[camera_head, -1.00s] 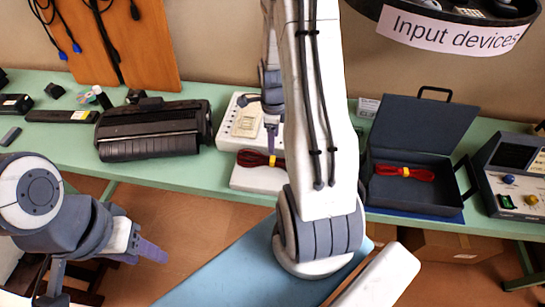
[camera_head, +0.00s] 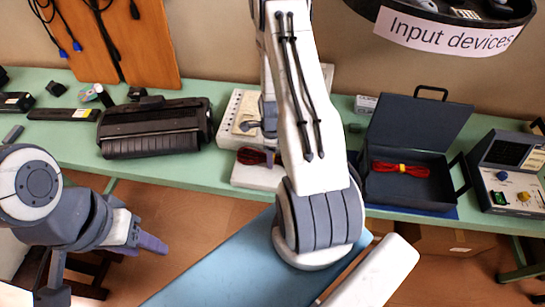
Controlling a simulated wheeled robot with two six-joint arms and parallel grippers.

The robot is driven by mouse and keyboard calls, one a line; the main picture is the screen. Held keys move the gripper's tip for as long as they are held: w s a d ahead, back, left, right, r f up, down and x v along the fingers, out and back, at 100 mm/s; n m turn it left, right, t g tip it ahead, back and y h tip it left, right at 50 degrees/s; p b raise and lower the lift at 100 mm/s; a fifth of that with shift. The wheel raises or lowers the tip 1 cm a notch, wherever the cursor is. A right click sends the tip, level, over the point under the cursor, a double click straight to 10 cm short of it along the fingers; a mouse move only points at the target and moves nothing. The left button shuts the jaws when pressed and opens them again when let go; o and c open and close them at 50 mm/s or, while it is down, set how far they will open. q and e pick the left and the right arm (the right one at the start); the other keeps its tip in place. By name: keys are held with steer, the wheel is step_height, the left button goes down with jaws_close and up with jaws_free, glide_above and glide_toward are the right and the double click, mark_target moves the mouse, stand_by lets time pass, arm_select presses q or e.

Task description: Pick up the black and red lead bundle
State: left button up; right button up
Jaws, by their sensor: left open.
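A black and red lead bundle (camera_head: 252,156) lies on a white box (camera_head: 250,175) on the green table, partly hidden behind my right arm. A bright red bundle with a yellow tie (camera_head: 401,169) lies in an open dark case (camera_head: 408,192) to the right. My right gripper (camera_head: 268,150) is at the black and red bundle in the picture, mostly hidden by its own arm. Contact and its jaws cannot be made out. My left gripper (camera_head: 152,243) is open and empty at the lower left, in front of the table and well away from both bundles.
A white perforated panel (camera_head: 232,120) stands behind the white box. A black machine (camera_head: 155,128) is left of it. A grey control unit (camera_head: 515,175) stands at the far right. A round stand labelled Input devices (camera_head: 440,33) hangs over the upper right.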

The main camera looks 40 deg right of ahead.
steer(key=shift+c, duration=0.3)
jaws_close()
steer(key=shift+r, duration=0.15)
